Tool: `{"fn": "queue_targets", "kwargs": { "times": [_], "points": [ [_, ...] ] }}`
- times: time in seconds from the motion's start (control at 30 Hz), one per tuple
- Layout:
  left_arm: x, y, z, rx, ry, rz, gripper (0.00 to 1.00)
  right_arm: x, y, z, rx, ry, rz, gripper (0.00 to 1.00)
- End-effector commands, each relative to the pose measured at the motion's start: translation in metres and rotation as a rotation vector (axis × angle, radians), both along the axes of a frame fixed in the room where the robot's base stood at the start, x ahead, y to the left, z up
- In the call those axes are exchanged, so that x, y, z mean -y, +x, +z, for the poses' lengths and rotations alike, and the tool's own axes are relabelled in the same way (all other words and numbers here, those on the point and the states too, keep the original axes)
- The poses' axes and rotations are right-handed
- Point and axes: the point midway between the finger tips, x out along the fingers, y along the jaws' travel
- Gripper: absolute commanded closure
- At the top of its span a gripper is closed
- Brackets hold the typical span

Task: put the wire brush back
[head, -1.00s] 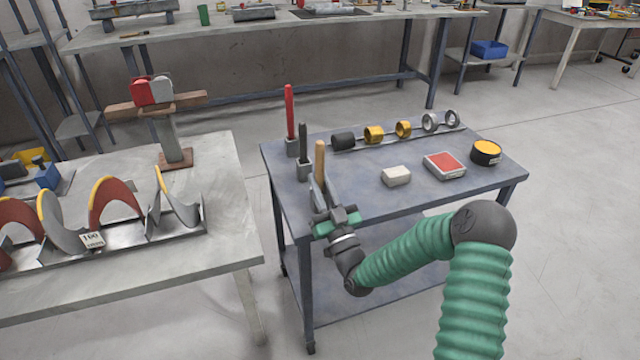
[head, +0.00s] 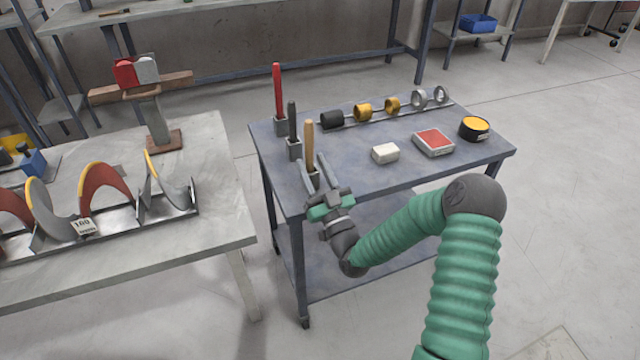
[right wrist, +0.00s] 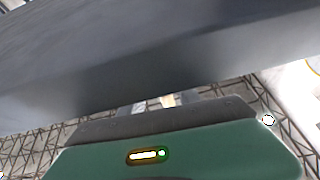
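A tool with a light wooden handle (head: 309,140), which looks like the wire brush, stands upright at the front left of the blue-grey cart. Its lower end is in a small grey holder (head: 313,178); no bristles show. My right gripper (head: 314,176) is just in front of it, with its two fingers spread apart toward the holder. The handle rises beyond the fingers, and I see no finger closed on it. The right wrist view shows mostly a dark, blurred surface and my green gripper body. My left gripper is not in view.
Red-handled (head: 277,90) and black-handled (head: 292,122) tools stand in holders behind. A row of rings (head: 392,104), a white block (head: 385,153), a red-topped box (head: 433,142) and a yellow-topped tin (head: 475,127) sit on the cart.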

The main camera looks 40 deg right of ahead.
Motion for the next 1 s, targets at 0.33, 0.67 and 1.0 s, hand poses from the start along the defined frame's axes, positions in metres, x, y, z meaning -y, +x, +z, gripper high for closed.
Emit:
{"fn": "queue_targets", "kwargs": {
  "times": [0.33, 0.67, 1.0],
  "points": [
    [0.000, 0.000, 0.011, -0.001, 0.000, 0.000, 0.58, -0.017, -0.078, -0.036, 0.002, -0.003, 0.006, 0.61],
    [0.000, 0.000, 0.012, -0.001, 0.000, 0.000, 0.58, -0.020, -0.095, -0.042, 0.013, -0.008, 0.006, 0.61],
    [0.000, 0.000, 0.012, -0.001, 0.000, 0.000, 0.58, -0.020, -0.094, -0.041, 0.015, -0.008, 0.007, 0.61]
  ]
}}
